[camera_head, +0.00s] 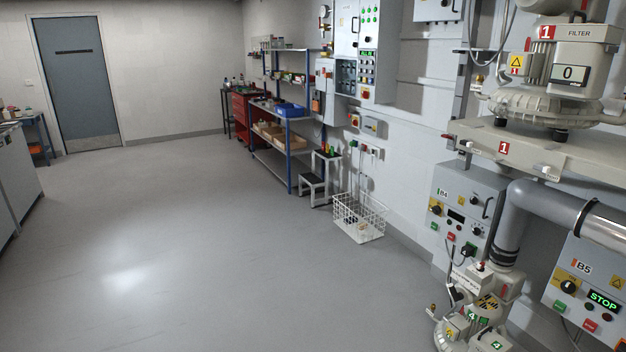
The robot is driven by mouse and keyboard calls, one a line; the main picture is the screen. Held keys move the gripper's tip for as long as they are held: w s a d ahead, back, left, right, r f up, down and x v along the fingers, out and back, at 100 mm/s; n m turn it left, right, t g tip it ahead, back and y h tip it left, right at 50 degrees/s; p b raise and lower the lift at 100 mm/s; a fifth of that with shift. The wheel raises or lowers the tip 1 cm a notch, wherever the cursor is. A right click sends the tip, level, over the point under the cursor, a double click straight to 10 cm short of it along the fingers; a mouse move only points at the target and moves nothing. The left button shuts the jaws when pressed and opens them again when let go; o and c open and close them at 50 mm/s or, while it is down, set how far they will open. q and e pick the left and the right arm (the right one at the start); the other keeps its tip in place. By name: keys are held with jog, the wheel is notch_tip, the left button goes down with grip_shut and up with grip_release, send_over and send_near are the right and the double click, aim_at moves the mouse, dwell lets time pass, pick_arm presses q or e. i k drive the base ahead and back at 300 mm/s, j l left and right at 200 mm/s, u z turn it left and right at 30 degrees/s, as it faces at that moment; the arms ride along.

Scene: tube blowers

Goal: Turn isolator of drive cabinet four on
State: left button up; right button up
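Drive cabinet four, a grey box labelled B4 (470,190), is on the wall at the right, below the shelf. Its isolator, a dark rotary knob on a yellow plate (436,209), is at the cabinet's left side. The knob's exact angle is too small to tell. The cabinet's small display (456,216) is dark. Green and red buttons sit below. Neither of my grippers is in view.
Cabinet B5 (590,285) at the lower right has a lit green STOP display. A blower marked 4 (480,315) stands below B4. A large grey pipe (560,205) runs between the cabinets. A white wire basket (358,218) stands by the wall. The floor at left is clear.

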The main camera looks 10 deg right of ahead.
aim_at(436, 209)
jog(key=i, duration=2.15)
jog(key=i+j+z, duration=0.1)
jog(key=i+z, duration=0.15)
jog(key=i, duration=0.3)
jog(key=i+j+z, duration=0.3)
jog(key=i, duration=0.2)
jog(key=i+j+z, duration=0.25)
jog(key=i, duration=0.3)
